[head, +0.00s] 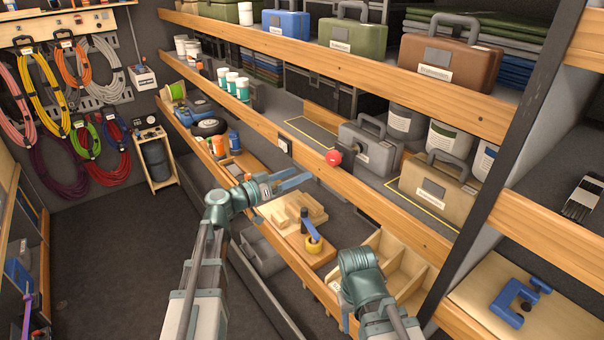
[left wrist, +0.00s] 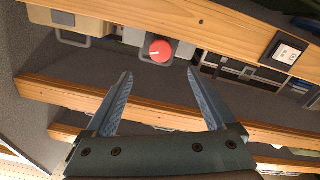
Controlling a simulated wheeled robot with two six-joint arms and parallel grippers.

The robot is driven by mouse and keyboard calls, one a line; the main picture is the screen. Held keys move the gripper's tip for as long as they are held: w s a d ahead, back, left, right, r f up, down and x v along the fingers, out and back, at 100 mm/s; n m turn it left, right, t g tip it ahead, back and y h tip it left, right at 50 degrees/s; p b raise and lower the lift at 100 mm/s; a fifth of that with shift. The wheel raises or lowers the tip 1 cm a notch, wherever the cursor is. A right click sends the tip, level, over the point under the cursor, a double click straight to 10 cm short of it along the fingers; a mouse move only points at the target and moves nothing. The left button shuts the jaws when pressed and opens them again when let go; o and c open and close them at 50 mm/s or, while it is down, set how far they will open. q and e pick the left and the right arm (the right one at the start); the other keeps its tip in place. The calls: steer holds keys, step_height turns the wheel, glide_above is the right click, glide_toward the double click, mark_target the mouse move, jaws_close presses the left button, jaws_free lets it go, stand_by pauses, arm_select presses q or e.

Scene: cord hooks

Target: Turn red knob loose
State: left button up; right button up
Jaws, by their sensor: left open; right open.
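The red knob (head: 333,158) sits on the front of the wooden shelf rail, in front of a grey case. It also shows in the left wrist view (left wrist: 160,51), round, with a small pale mark on its face. My left gripper (head: 300,180) is open and empty, a little left of the knob and below it in the head view. In the left wrist view its two fingers (left wrist: 160,85) point towards the rail, with the knob beyond and between their tips, apart from them. My right arm (head: 360,275) is at the lower middle; its fingers are mostly hidden.
The wooden rail (head: 300,155) runs along the shelf front, with a small dark box (head: 285,146) left of the knob. A grey case (head: 368,147) and a tan case (head: 437,185) stand behind it. Wooden blocks (head: 300,210) lie on the lower shelf.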

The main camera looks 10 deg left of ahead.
mark_target(330, 160)
arm_select(q)
steer(key=shift+n+g, duration=0.3)
steer(key=shift+n, duration=0.2)
steer(key=x, duration=1.4)
steer(key=shift+w+r, duration=0.25)
steer(key=m, duration=0.2)
steer(key=shift+s+a+m, duration=0.1)
steer(key=shift+s+m, duration=0.1)
steer(key=shift+m, duration=0.1)
steer(key=s+a+n+p, duration=0.1)
steer(key=s+a+n, duration=0.3)
steer(key=s+a, duration=0.6)
steer(key=shift+r, duration=0.25)
steer(key=shift+s+d+t+y, duration=0.1)
steer(key=shift+t+y, duration=0.2)
steer(key=shift+t, duration=0.1)
